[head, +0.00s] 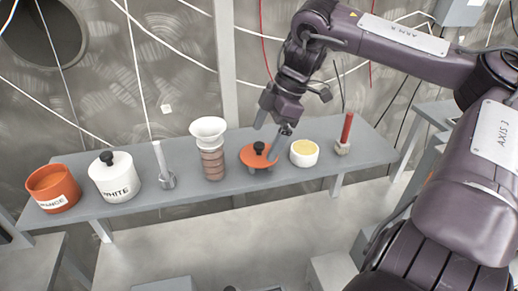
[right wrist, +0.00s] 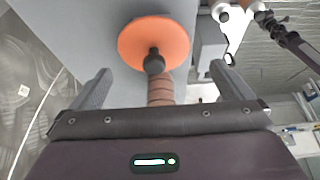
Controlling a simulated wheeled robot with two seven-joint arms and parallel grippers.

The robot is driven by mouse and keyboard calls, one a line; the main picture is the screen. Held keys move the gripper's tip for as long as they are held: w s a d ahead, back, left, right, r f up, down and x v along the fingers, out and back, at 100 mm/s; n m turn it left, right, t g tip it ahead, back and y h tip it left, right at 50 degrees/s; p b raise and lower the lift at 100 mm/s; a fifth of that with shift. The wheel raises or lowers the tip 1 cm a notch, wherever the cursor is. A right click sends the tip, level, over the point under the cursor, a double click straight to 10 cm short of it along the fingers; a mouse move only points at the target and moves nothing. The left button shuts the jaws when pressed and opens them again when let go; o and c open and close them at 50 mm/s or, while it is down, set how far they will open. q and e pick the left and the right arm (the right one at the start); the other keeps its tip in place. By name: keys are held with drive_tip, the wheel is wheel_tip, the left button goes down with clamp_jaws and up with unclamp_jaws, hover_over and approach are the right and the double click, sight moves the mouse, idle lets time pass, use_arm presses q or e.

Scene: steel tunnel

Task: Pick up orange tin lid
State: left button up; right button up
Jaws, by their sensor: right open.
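The orange tin lid (head: 250,157) has a black knob (head: 259,147) on top and rests near the middle of the grey shelf, with small grey pieces at its underside. It also shows in the right wrist view (right wrist: 140,40), its knob (right wrist: 154,64) between my fingers in the picture. My right gripper (head: 272,126) is open and empty, just above the lid; one finger comes down near the knob. The orange tin (head: 52,188), lettering partly cut off, stands open at the shelf's left end. My left gripper is not in view.
On the grey shelf (head: 225,188) stand a lidded white tin (head: 115,180), a grey clamp with a rod (head: 164,170), a brown ribbed cylinder with a white funnel (head: 212,160), a white bowl (head: 304,158) close right of the lid, and a red rod (head: 346,130). Cables hang behind.

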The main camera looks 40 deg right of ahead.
sight(259, 144)
drive_tip(key=x, duration=0.1)
drive_tip(key=p+x, duration=0.1)
drive_tip(key=x, duration=0.1)
drive_tip(key=shift+w+d+f+p, duration=0.1)
drive_tip(key=shift+w+f+p, duration=0.05)
drive_tip(key=shift+w+p, duration=0.2)
drive_tip(key=shift+w+f, duration=0.15)
drive_tip(key=shift+f, duration=0.25)
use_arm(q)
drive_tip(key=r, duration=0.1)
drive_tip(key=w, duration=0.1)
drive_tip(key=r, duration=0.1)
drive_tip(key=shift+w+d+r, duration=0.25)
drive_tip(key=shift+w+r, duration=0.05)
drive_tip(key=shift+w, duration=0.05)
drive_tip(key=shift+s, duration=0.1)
use_arm(e)
drive_tip(key=shift+a, duration=0.2)
drive_tip(key=c, duration=0.9)
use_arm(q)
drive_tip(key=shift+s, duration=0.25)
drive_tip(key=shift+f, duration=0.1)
use_arm(e)
drive_tip(key=shift+r, duration=0.15)
